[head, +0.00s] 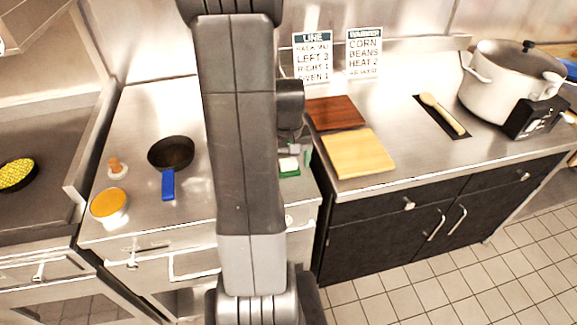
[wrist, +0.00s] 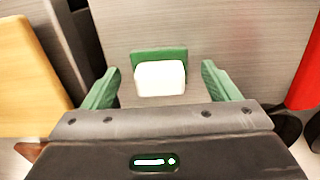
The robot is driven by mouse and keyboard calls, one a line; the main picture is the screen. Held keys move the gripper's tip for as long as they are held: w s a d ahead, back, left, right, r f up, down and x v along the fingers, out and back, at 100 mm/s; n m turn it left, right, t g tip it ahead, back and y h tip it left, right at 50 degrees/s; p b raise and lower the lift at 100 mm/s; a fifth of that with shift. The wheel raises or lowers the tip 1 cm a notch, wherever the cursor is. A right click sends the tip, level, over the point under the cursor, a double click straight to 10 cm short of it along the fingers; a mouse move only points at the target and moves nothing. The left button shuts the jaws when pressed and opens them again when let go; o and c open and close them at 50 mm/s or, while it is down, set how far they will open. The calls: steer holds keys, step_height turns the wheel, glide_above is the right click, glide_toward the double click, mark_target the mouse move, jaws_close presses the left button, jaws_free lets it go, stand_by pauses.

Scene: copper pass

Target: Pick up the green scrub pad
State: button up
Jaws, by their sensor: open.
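The green scrub pad (head: 289,174) lies on the steel counter, left of the cutting boards in the head view and partly beside my arm. A white block (head: 289,163) is against it or on it; I cannot tell which. In the wrist view the green pad (wrist: 158,55) shows behind the white block (wrist: 160,78), which hides part of it. My gripper (wrist: 160,85) is open, with green fingertips to either side of the white block and pad. Nothing is held. In the head view my arm hides most of the gripper.
A light cutting board (head: 357,153) and a dark red-brown board (head: 336,113) lie to the right. A pan with a blue handle (head: 168,185) and an orange-topped bowl (head: 109,204) stand left. A red object (wrist: 306,75) shows at the wrist view's right edge.

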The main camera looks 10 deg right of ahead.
mark_target(289, 160)
steer(key=c, duration=1.2)
steer(key=shift+o, duration=0.2)
step_height(289, 160, up, 10)
